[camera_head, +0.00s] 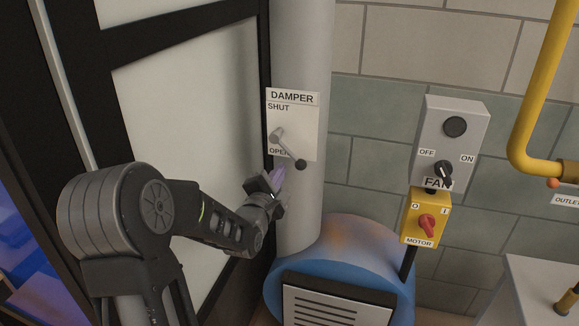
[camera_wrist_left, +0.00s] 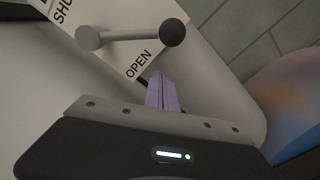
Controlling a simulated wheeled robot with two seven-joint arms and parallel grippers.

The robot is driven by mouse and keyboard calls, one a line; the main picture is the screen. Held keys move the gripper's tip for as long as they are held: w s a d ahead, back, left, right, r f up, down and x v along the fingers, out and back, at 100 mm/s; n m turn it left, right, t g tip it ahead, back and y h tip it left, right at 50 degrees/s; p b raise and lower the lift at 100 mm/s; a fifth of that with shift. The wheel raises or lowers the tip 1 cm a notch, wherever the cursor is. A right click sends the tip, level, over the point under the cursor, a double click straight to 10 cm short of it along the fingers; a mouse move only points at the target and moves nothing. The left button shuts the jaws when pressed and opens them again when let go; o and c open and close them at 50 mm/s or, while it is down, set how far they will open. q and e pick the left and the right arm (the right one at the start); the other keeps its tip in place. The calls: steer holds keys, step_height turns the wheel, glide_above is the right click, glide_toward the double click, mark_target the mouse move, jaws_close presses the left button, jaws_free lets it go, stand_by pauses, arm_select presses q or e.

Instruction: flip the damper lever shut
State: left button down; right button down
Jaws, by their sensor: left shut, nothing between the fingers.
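The damper lever (camera_head: 287,146) is a grey arm with a dark ball knob (camera_head: 301,165), mounted on a white plate (camera_head: 305,122) marked DAMPER, SHUT and OPEN. The plate is on a grey vertical duct. The lever slopes down to the right, its knob near the OPEN marking. In the left wrist view the lever (camera_wrist_left: 125,36) and knob (camera_wrist_left: 173,33) show above my fingers. My left gripper (camera_head: 279,175) is shut and empty, just below and left of the knob, seemingly apart from it. Its pale purple fingers (camera_wrist_left: 161,92) show in the wrist view. My right gripper is not in view.
A grey FAN switch box (camera_head: 456,127) and a yellow MOTOR switch (camera_head: 427,220) are on the tiled wall at right. A yellow pipe (camera_head: 541,85) is farther right. A blue drum-like housing (camera_head: 345,246) is below the duct. A dark-framed panel is at left.

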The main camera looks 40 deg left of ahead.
mark_target(288, 151)
arm_select(q)
steer(key=d, duration=0.1)
steer(key=d+r+p, duration=0.1)
steer(key=d+r, duration=0.1)
steer(key=shift+s+d, duration=0.1)
steer(key=shift+d, duration=0.2)
steer(key=shift+f, duration=0.1)
